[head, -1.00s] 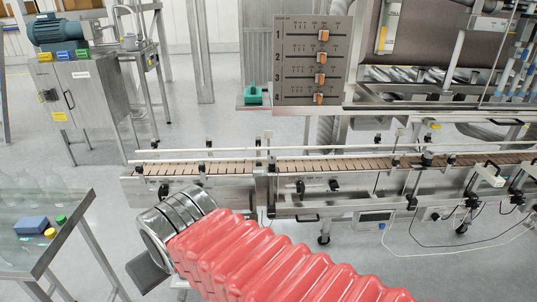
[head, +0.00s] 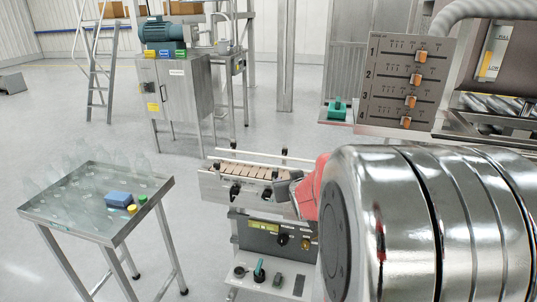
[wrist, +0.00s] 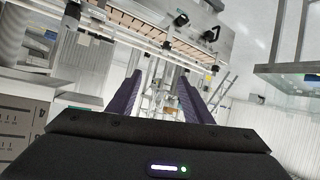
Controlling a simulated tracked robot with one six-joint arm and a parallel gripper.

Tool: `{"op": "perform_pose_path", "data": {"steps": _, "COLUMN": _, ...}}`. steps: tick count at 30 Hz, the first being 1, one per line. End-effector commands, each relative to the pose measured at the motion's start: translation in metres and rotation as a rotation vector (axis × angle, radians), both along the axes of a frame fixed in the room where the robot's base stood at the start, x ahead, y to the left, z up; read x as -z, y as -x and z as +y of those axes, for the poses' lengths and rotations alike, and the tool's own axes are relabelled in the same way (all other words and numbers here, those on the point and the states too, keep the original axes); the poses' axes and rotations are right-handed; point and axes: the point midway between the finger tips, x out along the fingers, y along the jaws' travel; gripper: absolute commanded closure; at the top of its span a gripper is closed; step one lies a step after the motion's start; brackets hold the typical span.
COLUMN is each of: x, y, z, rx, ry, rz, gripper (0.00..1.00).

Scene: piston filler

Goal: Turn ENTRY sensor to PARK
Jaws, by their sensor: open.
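I cannot pick out the ENTRY sensor for certain; no label for it is readable. The near end of the conveyor (head: 240,172), with slatted belt and rails, shows in the head view, with small black fittings on its side. It also crosses the top of the wrist view (wrist: 150,32), with black knobs on its side plate. My gripper (wrist: 160,88) is open and empty, its two purple fingers apart, with the conveyor beyond them. In the head view my arm hides the conveyor's right part, and the fingertips are not clear there.
Below the conveyor is a control panel (head: 272,237) with knobs, above a shelf holding a green-handled item (head: 259,270). A glass-topped table (head: 65,205) with bottles stands left. A slider board (head: 405,82) is at upper right. Open floor lies between the table and conveyor.

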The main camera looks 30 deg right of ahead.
Motion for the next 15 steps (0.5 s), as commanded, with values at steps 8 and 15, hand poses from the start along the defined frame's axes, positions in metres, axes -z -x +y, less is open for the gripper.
{"op": "perform_pose_path", "data": {"steps": 8, "x": 0.028, "y": 0.002, "z": -0.086, "rx": 0.050, "ry": 0.051, "rz": -0.133, "gripper": 0.54}}
{"op": "perform_pose_path", "data": {"steps": 15, "x": 0.055, "y": 0.022, "z": -0.149, "rx": 0.079, "ry": 0.087, "rz": -0.259, "gripper": 0.54}}
